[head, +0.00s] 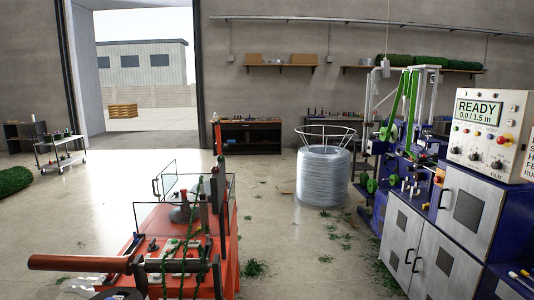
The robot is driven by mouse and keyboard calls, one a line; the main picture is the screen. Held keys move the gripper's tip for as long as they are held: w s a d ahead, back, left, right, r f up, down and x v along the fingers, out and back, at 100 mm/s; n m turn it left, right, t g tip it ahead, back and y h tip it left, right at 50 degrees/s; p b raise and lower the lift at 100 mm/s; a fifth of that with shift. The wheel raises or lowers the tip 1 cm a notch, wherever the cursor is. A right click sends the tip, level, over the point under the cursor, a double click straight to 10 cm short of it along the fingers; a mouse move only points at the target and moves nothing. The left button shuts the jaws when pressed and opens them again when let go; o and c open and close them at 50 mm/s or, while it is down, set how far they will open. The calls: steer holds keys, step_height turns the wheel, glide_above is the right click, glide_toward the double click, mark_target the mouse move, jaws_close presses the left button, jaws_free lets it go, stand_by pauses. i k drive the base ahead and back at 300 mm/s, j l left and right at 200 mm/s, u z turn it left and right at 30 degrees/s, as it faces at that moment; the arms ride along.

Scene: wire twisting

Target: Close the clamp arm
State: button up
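An orange-red machine (228,247) stands at the lower left in the head view. Tall dark upright bars (219,170) rise from it. A strand of green wire or garland (192,225) hangs over its middle. A thick brown-orange roller (75,263) with a dark shaft lies across its front left. I cannot tell for sure which part is the clamp arm, or whether it is open or closed. My gripper is not visible in this view.
A large wire coil (323,178) stands on the floor behind the machine. At the right are a blue-and-grey cabinet (428,240) and a control box (487,135) reading READY, 0.0 / 1.5 m. Green scraps (254,267) litter the floor between. A white cart (60,157) stands at far left.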

mark_target(218, 128)
steer(key=i+l+u, duration=0.25)
steer(key=i+u, duration=0.2)
steer(key=i, duration=0.2)
steer(key=i+l+u, duration=0.5)
steer(key=i, duration=0.15)
steer(key=i+l+u, duration=0.95)
steer(key=l, duration=0.55)
steer(key=k+j, duration=0.05)
